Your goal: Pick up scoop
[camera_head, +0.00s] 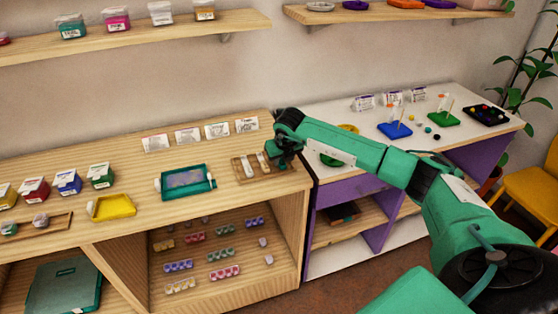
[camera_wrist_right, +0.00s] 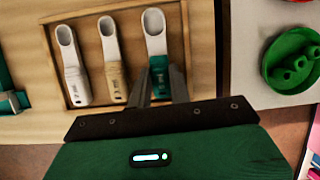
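Three scoops lie side by side in a shallow wooden tray (camera_wrist_right: 36,45) at the right end of the wooden counter. In the right wrist view they are a white-handled scoop (camera_wrist_right: 72,70), a beige-handled scoop (camera_wrist_right: 113,65) and a green-handled scoop (camera_wrist_right: 154,25). My right gripper (camera_wrist_right: 160,80) is over the tray, its two fingers one on each side of the green handle. I cannot tell whether the fingers press on it. In the head view my right gripper (camera_head: 282,163) hides that scoop. My left gripper is out of view.
Left of the scoop tray is a teal-framed tray (camera_head: 186,182), then a yellow tray (camera_head: 112,207). A white table (camera_head: 460,110) with a green dish (camera_wrist_right: 290,60) adjoins on the right. Small label cards (camera_head: 217,130) stand behind the tray. Shelves hang above.

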